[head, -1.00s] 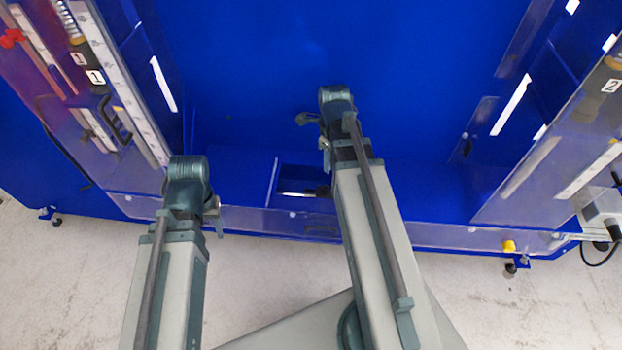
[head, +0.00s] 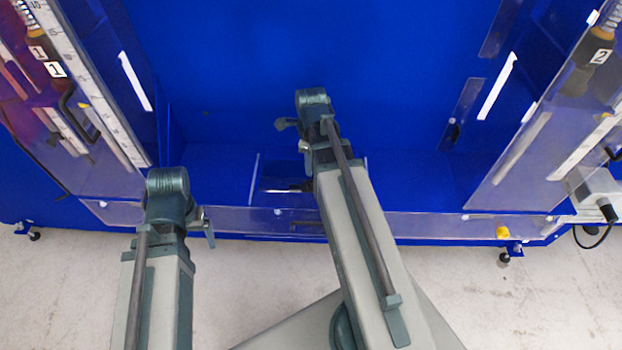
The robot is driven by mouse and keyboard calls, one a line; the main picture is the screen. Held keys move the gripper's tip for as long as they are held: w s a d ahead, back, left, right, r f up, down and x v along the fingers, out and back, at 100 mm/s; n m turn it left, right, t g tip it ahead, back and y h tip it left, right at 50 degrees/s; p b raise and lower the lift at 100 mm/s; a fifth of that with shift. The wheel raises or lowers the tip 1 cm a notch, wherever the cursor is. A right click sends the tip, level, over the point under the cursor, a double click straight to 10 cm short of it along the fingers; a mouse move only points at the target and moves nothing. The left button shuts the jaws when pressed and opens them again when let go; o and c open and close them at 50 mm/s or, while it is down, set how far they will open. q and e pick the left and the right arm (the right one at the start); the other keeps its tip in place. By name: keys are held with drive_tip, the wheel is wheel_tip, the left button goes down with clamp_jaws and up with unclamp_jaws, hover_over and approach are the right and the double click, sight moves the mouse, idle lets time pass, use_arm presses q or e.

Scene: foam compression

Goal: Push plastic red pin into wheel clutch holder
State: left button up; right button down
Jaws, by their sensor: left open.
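I cannot make out the red pin or the wheel clutch holder for sure in this view. My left gripper (head: 206,224) is in front of the clear panel at the lower left, partly hidden by its own wrist. It is open, and nothing shows between its fingers. My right gripper (head: 290,128) is near the middle, over the blue booth floor. It is small and mostly hidden by its wrist, so its jaws cannot be read.
A blue booth (head: 320,50) fills the back. A low clear panel (head: 420,226) runs along its front, and a recessed opening (head: 284,174) lies in its floor. Tools labelled 1 (head: 55,69) hang left; a tool labelled 2 (head: 600,56) hangs right. A yellow piece (head: 502,232) sits front right.

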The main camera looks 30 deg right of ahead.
wheel_tip(320, 180, down, 5)
drive_tip(key=b, duration=0.4)
drive_tip(key=shift+r+b, duration=0.1)
drive_tip(key=shift+b, duration=0.25)
drive_tip(key=shift+r, duration=0.15)
drive_tip(key=c, duration=0.7)
unclamp_jaws()
drive_tip(key=shift+o, duration=0.2)
drive_tip(key=shift+f, duration=0.25)
drive_tip(key=r+p, duration=1.3)
drive_tip(key=r, duration=0.1)
drive_tip(key=shift+w+d+p, duration=0.15)
drive_tip(key=shift+w+p, duration=0.1)
drive_tip(key=shift+p, duration=0.15)
